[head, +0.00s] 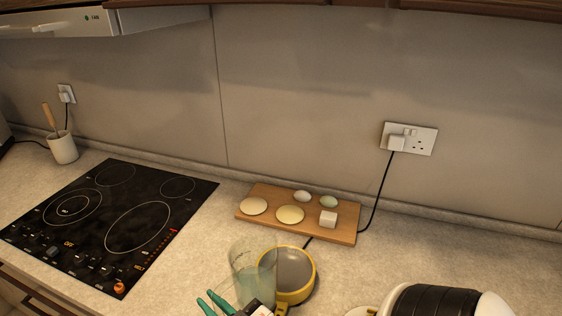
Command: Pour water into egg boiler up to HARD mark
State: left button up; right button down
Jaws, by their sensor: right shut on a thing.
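The egg boiler (306,279) is a yellow round pot with a grey inside, standing open on the counter at the bottom centre. A clear cup (241,253) with pale bluish water in its lower part overlaps the boiler's left side in the head view. The cup looks tilted slightly. My right gripper (237,304) is shut on the cup, with teal finger parts at the bottom edge; much of it is cut off by the frame. I cannot make out the HARD mark or whether water is in the boiler. My left gripper is not in view.
A wooden board (340,234) behind the boiler holds two eggs, two pale discs and a white block. A black hob (110,222) lies left. A cable runs up to the wall socket (420,139). A utensil pot (63,148) stands far left. The counter right of the board is clear.

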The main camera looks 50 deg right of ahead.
aim_at(296, 267)
jog(key=j, duration=0.75)
jog(key=k+j+z, duration=0.1)
jog(key=j, duration=0.6)
jog(key=j+z, duration=0.15)
jog(key=z, duration=1.05)
jog(key=i+j+z, duration=0.1)
jog(key=z, duration=0.3)
jog(key=i+j, duration=0.2)
jog(key=i, duration=0.1)
